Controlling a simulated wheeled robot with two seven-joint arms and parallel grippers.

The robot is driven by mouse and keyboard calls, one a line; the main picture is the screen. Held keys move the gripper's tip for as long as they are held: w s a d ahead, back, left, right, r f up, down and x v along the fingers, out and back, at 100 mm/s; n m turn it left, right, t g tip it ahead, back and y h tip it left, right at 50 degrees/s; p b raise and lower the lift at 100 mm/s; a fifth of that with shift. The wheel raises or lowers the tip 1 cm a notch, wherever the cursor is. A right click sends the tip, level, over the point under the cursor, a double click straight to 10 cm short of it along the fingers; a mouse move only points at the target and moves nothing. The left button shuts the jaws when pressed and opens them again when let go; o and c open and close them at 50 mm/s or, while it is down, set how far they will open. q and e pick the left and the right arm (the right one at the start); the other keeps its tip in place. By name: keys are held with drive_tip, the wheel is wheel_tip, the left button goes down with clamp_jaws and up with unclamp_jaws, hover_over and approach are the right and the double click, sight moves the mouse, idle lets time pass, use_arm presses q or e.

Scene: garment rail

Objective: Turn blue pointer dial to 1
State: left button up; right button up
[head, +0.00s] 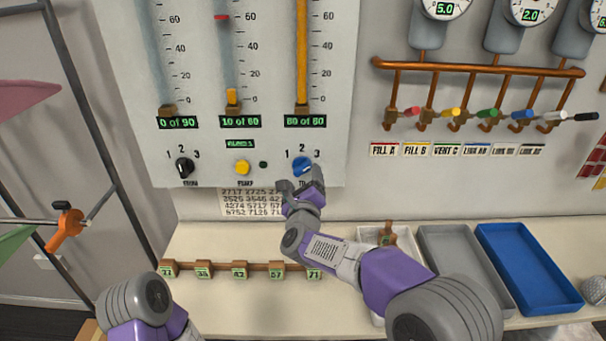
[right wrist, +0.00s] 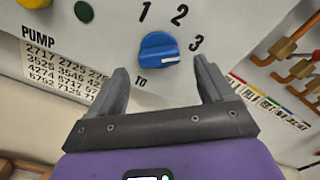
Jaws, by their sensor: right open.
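The blue pointer dial (head: 302,165) is on the panel under the right-hand gauge column, with the numbers 1, 2 and 3 around it. In the right wrist view the blue dial (right wrist: 157,47) has a white mark at its right side, on the side of the 3 and a little below it. My right gripper (head: 301,183) is open just below and in front of the dial. In the wrist view its two fingers stand apart, one to each side below the dial, and nothing is between them. My left gripper is out of view; only part of my left arm shows.
A black dial (head: 184,167) and a yellow button (head: 242,167) are left of the blue dial. Coloured valve handles sit on a copper pipe (head: 480,67) at right. A grey tray (head: 425,235) and a blue tray (head: 533,290) lie on the counter, with a tag rail (head: 255,265) at left.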

sight(303, 172)
drive_tip(key=shift+w, duration=1.8)
drive_tip(key=shift+c, duration=0.3)
drive_tip(key=c, duration=1)
